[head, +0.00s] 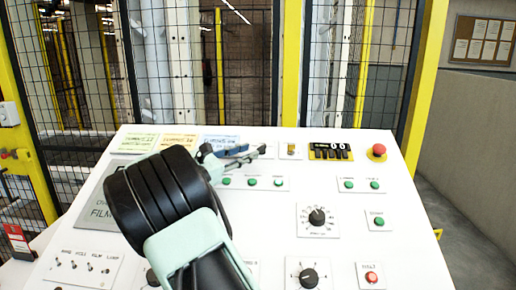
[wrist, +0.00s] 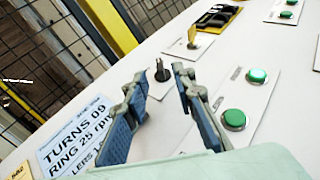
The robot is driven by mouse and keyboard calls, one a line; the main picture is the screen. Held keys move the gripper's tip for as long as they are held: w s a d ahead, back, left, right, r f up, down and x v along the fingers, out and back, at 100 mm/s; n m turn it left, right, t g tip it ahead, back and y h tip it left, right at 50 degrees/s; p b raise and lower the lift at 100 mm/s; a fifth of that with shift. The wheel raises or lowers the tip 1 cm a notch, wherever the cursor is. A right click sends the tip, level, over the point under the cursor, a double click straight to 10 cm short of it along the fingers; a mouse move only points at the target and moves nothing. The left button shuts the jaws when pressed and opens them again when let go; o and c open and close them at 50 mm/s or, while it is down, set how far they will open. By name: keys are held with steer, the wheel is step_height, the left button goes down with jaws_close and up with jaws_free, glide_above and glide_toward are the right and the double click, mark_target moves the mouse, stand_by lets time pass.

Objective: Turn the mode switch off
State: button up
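My gripper (wrist: 158,82) is open, with one blue-padded finger on each side of the knob in the picture. I see no clear contact.
Green buttons (wrist: 233,119) lie close beside the right finger. Several dials and toggles fill the panel's lower part. A mesh fence stands behind.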

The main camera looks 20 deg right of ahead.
mark_target(259, 148)
steer(key=x, duration=0.5)
steer(key=shift+w+d, duration=0.1)
steer(key=shift+d, duration=0.1)
jaws_close()
